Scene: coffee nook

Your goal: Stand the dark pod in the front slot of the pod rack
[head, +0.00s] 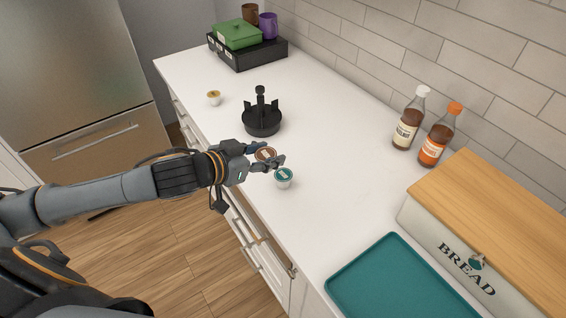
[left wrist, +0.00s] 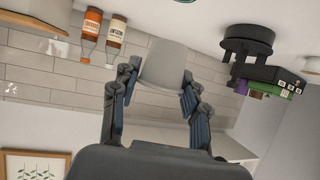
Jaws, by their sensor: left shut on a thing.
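The dark pod, with a brown lid (head: 265,154) and a pale cup, is between the fingers of my left gripper (head: 271,161). In the left wrist view its pale cup (left wrist: 166,65) sits between both fingers, and its lid is hidden there. The gripper is shut on it over the counter. The black pod rack (head: 262,122) stands on the counter beyond the gripper, apart from it, and also shows in the left wrist view (left wrist: 248,42). Which slot is the front one is unclear, and I see no pod in the rack. My right gripper is not in view.
A teal-lidded pod (head: 284,178) stands close beside the gripper. A gold-lidded pod (head: 213,98) stands left of the rack. Two syrup bottles (head: 408,120) (head: 436,137), a bread box (head: 440,229) and a teal tray (head: 388,283) are to the right. The counter around the rack is clear.

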